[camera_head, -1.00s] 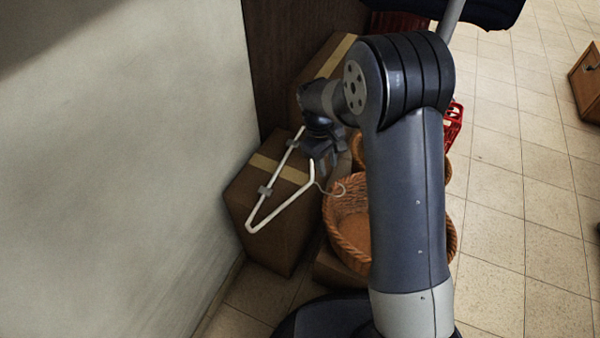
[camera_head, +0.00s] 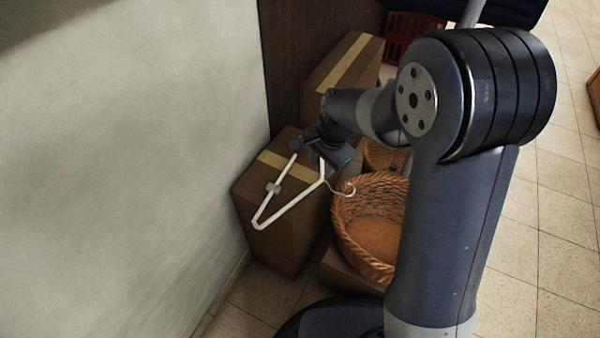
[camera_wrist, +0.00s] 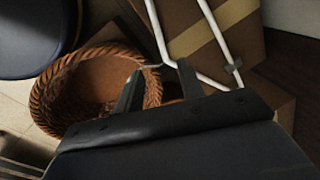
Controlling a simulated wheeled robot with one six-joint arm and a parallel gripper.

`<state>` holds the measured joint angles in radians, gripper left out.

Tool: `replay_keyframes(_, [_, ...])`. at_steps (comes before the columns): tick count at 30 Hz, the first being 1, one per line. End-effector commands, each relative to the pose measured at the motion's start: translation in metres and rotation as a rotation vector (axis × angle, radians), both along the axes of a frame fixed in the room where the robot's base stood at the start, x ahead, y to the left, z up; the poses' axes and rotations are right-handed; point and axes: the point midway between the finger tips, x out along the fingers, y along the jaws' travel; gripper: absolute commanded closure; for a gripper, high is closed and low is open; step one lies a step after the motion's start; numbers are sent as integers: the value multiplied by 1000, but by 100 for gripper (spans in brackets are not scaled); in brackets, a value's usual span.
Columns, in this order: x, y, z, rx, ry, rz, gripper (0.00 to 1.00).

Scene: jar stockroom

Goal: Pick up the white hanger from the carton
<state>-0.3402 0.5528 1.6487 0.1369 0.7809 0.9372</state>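The white hanger (camera_head: 285,211) lies on top of the brown carton (camera_head: 280,241), with grey clips on its bar. Its bent end reaches toward the carton's near edge, and its thin hook extends to the right beside the wicker basket. My gripper (camera_head: 335,166) is low over the carton's right side, at the hanger's hook end. In the wrist view my gripper (camera_wrist: 158,80) has its fingers apart, with the hanger's neck by the fingertips. The hanger's bars (camera_wrist: 208,22) run up past them. Whether the fingers touch the hanger I cannot tell.
A wicker basket (camera_head: 352,237) stands right of the carton, with another basket behind it. A taller taped carton (camera_head: 327,62) is behind. A plain wall (camera_head: 150,150) stands close on the left. Open tiled floor (camera_head: 555,230) lies on the right.

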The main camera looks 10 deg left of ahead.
Motion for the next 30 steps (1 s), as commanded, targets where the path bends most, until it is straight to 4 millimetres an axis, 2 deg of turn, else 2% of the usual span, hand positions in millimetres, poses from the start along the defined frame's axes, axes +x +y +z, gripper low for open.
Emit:
replay_keyframes(5, [1, 2, -17, 2, 4, -12, 63])
replay_keyframes(11, [5, 7, -49, 2, 4, -9, 63])
replay_keyframes(17, [8, 10, -63, 2, 1, -8, 63])
replay_keyframes(24, [12, 17, -98, 1, 3, -9, 63])
replay_keyframes(27, [13, 19, -106, 1, 3, -9, 63])
replay_keyframes(30, [14, 19, -106, 1, 1, -9, 63])
